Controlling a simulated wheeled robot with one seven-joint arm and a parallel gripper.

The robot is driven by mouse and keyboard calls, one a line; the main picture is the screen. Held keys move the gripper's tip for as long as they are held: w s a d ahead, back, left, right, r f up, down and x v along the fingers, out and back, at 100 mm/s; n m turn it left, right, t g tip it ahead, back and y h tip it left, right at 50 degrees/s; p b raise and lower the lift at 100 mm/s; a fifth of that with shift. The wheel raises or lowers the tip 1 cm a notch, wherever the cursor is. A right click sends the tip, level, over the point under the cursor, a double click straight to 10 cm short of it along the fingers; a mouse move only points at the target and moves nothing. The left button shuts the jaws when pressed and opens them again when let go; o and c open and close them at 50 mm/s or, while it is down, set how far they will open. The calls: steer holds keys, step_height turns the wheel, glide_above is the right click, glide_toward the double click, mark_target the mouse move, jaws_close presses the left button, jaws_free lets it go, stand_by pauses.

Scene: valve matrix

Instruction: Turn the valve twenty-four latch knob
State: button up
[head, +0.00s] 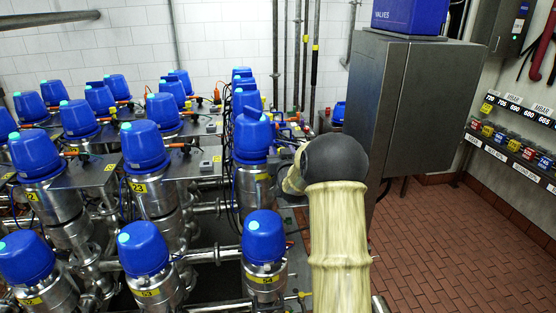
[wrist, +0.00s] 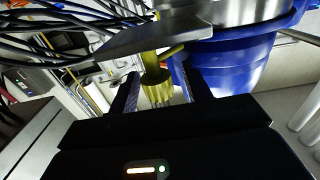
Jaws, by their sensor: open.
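In the wrist view a yellow, ribbed latch knob (wrist: 157,88) on a short stem hangs below a grey plate. My gripper (wrist: 160,82) is open, with one dark finger on each side of the knob. I cannot tell whether either finger touches it. A blue valve cap (wrist: 230,62) fills the upper right, close to the right finger. In the head view my arm reaches the right side of a blue-capped valve (head: 252,138), in the row with the valve labelled 23 (head: 144,147). This valve's own number is not readable. My arm hides the knob and fingers there.
Other blue-capped valves stand close on the left, with the valve labelled 54 (head: 264,238) in front. Black cables (wrist: 60,25) run at the wrist view's upper left. A grey cabinet (head: 400,115) stands behind right of my arm. The tiled floor (head: 450,235) at right is clear.

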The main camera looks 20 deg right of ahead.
steer(key=shift+s+a+f+b, duration=0.2)
steer(key=shift+s+a+b, duration=0.05)
steer(key=shift+s+b, duration=0.2)
steer(key=b+v, duration=0.6)
steer(key=v, duration=1)
steer(key=shift+s+r+b, duration=0.2)
steer(key=shift+b, duration=0.2)
